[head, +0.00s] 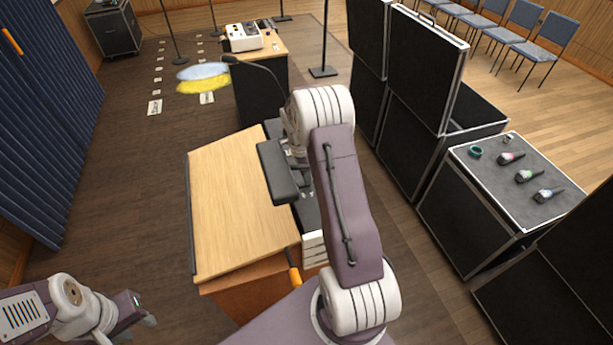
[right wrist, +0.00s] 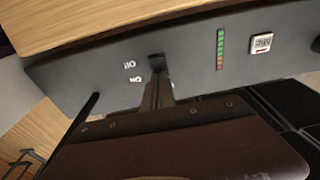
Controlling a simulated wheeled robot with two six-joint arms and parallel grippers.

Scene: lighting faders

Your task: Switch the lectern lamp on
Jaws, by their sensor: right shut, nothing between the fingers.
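In the right wrist view a dark control panel (right wrist: 195,58) runs along a wooden surface. A small dark switch or slot (right wrist: 156,62) sits in it, beside small white lettering (right wrist: 132,72) that I cannot read surely. My right gripper (right wrist: 157,88) is shut and empty, its tips at or just over that switch; I cannot tell if they touch. In the head view my right arm hides this gripper and much of the lectern's right side. The lectern (head: 235,205) has a wooden top. I cannot make out the lamp surely. My left gripper (head: 142,318) is low at left, away from the lectern.
Black cases (head: 415,75) stand to the right, one with handheld items (head: 528,176) on top. A second desk (head: 262,45) is farther back. Floor left of the lectern is clear.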

